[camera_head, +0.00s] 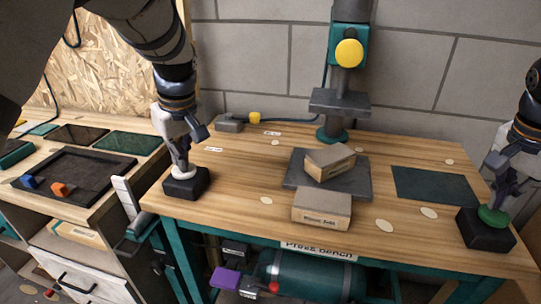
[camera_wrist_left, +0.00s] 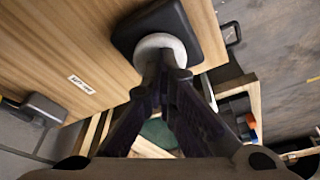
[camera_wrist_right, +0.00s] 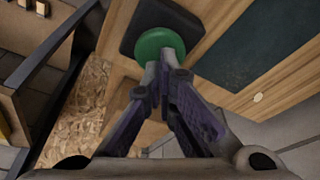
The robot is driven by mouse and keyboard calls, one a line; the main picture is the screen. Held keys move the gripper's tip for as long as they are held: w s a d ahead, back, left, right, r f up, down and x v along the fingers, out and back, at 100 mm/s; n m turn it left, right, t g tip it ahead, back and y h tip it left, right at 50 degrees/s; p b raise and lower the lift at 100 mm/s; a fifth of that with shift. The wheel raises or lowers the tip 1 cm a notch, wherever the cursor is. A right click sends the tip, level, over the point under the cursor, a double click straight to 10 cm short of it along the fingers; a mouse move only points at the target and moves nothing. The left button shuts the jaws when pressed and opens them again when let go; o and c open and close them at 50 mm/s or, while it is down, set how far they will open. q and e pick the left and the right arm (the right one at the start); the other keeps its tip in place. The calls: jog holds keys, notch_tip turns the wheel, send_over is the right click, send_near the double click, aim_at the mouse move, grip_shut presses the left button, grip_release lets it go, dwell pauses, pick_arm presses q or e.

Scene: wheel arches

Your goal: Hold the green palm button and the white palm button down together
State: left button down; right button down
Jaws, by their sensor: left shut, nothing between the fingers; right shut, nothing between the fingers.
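The white palm button (camera_head: 184,172) sits on a black box (camera_head: 187,190) at the left front of the wooden bench. My left gripper (camera_head: 181,165) is shut with its fingertips over the white button. In the left wrist view the fingertips overlap the white button (camera_wrist_left: 150,44) and seem to touch it. The green palm button (camera_head: 492,216) sits on a black box (camera_head: 486,236) at the right front corner. My right gripper (camera_head: 494,203) is shut with its fingertips at the green button, which also shows in the right wrist view (camera_wrist_right: 158,42). How far either button is pressed cannot be told.
Between the buttons, a cardboard box (camera_head: 330,160) lies on a grey plate (camera_head: 360,182), with another box (camera_head: 321,208) in front. A press (camera_head: 340,102) stands at the back. A dark green mat (camera_head: 435,186) lies at right. A side table (camera_head: 100,190) adjoins at left.

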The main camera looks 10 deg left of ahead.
jog(key=shift+x, duration=0.9)
pick_arm(q)
jog(key=shift+f, duration=0.1)
pick_arm(e)
jog(key=shift+s+a+f, duration=0.15)
jog(key=shift+a, duration=0.05)
dwell(0.8)
